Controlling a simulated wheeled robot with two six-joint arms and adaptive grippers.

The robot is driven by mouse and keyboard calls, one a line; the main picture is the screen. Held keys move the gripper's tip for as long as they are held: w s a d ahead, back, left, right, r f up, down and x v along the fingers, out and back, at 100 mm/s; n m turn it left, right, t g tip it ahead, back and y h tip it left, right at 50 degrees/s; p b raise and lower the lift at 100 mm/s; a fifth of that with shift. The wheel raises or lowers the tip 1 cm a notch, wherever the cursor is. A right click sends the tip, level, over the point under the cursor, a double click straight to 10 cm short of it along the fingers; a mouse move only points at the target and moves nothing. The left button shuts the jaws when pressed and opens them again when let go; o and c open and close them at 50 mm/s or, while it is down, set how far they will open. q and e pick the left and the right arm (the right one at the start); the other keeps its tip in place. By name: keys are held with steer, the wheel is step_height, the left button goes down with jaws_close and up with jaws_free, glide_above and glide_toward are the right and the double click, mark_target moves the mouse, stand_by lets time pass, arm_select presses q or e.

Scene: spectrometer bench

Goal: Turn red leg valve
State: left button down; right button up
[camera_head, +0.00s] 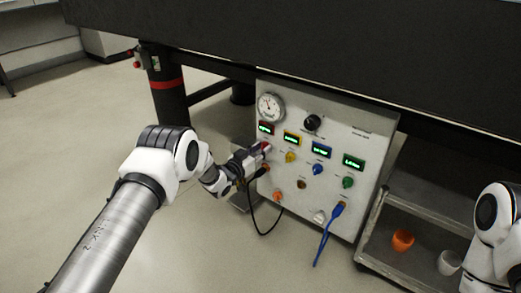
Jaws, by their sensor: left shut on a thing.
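The grey panel (375,120) hangs under the dark bench and carries a row of small displays with coloured knobs below them. The red-framed display (265,128) is at the left of the row. My left gripper (262,152) is at the panel just below this display, shut on the red leg valve. The gripper hides most of the valve, and a little red shows at its tips. The yellow knob (290,157), blue knob (317,169) and green knob (348,182) stand to the right. My right gripper is out of view; only part of that arm shows at the right edge.
A round gauge (270,107) and a black knob (312,122) sit above the displays. A black cable (254,218) and a blue cable (328,236) hang from the lower panel. A cart (375,262) at right holds an orange cup (402,240) and a white cup (449,262).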

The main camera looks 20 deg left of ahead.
arm_select(q)
steer(key=shift+n, duration=0.3)
steer(key=n+p, duration=0.1)
steer(key=n, duration=0.1)
steer(key=shift+r+n, duration=0.1)
steer(key=shift+n, duration=0.2)
steer(key=n+p, duration=0.1)
steer(key=n, duration=0.3)
steer(key=shift+n, duration=0.3)
steer(key=n+p, duration=0.1)
steer(key=n, duration=0.3)
steer(key=shift+n, duration=2.6)
steer(key=shift+a, duration=0.1)
steer(key=c, duration=0.8)
jaws_free()
steer(key=shift+f, duration=0.2)
steer(key=shift+c, duration=0.2)
